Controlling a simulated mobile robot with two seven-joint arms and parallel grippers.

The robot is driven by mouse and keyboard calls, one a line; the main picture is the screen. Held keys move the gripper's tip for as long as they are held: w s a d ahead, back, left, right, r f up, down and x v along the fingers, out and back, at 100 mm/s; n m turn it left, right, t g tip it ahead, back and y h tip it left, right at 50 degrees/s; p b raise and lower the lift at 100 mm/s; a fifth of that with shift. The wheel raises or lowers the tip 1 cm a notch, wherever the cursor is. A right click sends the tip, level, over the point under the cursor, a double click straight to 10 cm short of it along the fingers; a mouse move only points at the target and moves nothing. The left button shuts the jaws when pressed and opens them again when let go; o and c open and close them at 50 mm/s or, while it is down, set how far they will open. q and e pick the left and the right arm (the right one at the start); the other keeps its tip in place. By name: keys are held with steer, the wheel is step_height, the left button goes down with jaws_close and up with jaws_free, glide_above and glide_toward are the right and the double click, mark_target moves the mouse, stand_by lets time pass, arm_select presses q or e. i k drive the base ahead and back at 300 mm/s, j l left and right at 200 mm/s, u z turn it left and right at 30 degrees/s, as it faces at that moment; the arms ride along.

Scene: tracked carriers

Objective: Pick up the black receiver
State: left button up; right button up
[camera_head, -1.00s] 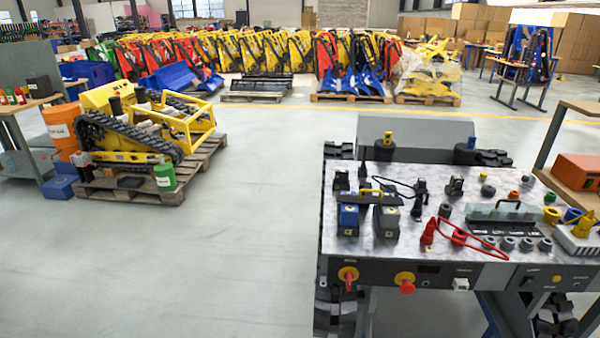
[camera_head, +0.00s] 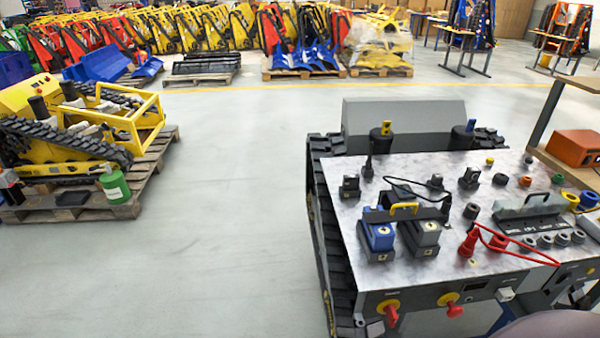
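The carrier's metal-topped panel (camera_head: 338,215) fills the right of the head view. Several small black parts stand on it: a black block (camera_head: 350,187) at the left, another black block (camera_head: 469,178) near the middle, and a black piece (camera_head: 435,182) by a black cable. I cannot tell which of them, if any, is the black receiver. A blue box (camera_head: 377,236) and a grey box (camera_head: 420,234) stand near the front, by a yellow handle. Neither of my grippers is in view.
Red leads (camera_head: 470,243) lie at the panel's front right, near round grey knobs. Red knobs (camera_head: 391,314) stick out in front. A yellow tracked machine (camera_head: 60,148) stands on a pallet at left, beside a green can (camera_head: 114,186). The floor between is clear.

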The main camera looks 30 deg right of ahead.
mark_target(351, 181)
steer(key=i+j+z, duration=0.1)
steer(key=i, duration=0.5)
steer(key=i+j, duration=0.15)
steer(key=i, duration=0.5)
steer(key=i+j+z, duration=0.1)
steer(key=i+z, duration=0.35)
steer(key=i+j+z, duration=0.15)
steer(key=z, duration=0.3)
steer(key=i+j+z, duration=0.3)
steer(key=z, duration=0.2)
steer(key=i+j+z, duration=0.2)
steer(key=j+z, duration=0.25)
